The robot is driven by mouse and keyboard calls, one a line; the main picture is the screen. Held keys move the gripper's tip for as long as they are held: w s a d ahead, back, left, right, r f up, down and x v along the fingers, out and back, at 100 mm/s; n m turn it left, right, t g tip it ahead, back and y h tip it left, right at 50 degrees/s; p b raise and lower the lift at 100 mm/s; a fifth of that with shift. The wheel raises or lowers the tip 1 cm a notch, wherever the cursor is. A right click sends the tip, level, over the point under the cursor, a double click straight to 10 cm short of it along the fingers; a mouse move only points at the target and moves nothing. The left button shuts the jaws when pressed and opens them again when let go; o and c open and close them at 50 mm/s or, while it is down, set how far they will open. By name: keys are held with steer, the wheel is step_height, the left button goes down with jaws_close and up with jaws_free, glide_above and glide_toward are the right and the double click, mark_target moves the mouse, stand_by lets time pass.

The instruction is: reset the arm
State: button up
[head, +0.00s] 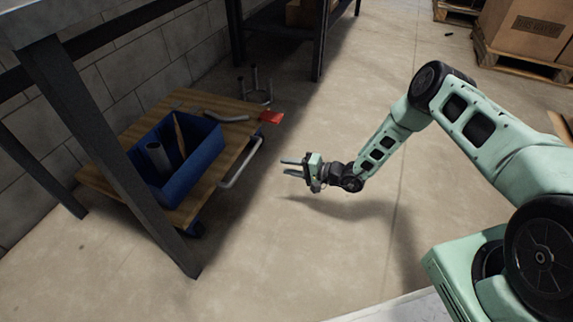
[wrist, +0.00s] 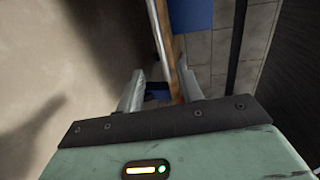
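My gripper (head: 292,168) is at the end of my green arm, in the middle of the head view. It hangs above the bare floor, to the right of a wooden dolly. In the wrist view the two gripper fingers (wrist: 160,92) are apart, with nothing held between them. The arm reaches out from the right side of the head view, bent at the elbow.
A wooden dolly (head: 100,180) carries a blue bin (head: 205,160) with a grey tube (head: 158,158) in it. A red piece (head: 272,118) lies at its far corner. A dark table leg (head: 120,170) stands in front. Boxes (head: 525,35) sit on pallets at the back right.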

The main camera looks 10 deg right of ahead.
stand_by(0.3)
steer(key=s+a+r+n+g+p, duration=0.1)
steer(key=s+a+r+n+g, duration=0.5)
steer(key=r, duration=0.7)
steer(key=s+a+r+n+g+p, duration=0.25)
steer(key=s+a+r+g, duration=0.55)
steer(key=r, duration=0.4)
steer(key=s+d+r+n+h, duration=0.2)
steer(key=s+r+n+h, duration=0.3)
steer(key=s+r, duration=0.6)
steer(key=s+d+r+n+t+h+p, duration=0.1)
steer(key=s+d+r+t+h, duration=0.25)
steer(key=s+d, duration=0.2)
steer(key=s+d+r+t+h+p, duration=0.2)
steer(key=s+d+r+h, duration=0.15)
steer(key=s, duration=0.35)
step_height(320, 180, up, 37)
steer(key=p, duration=3.7)
steer(key=shift+w+d+g+p, duration=0.2)
steer(key=shift+d+g+p, duration=0.05)
steer(key=shift+g+p, duration=0.1)
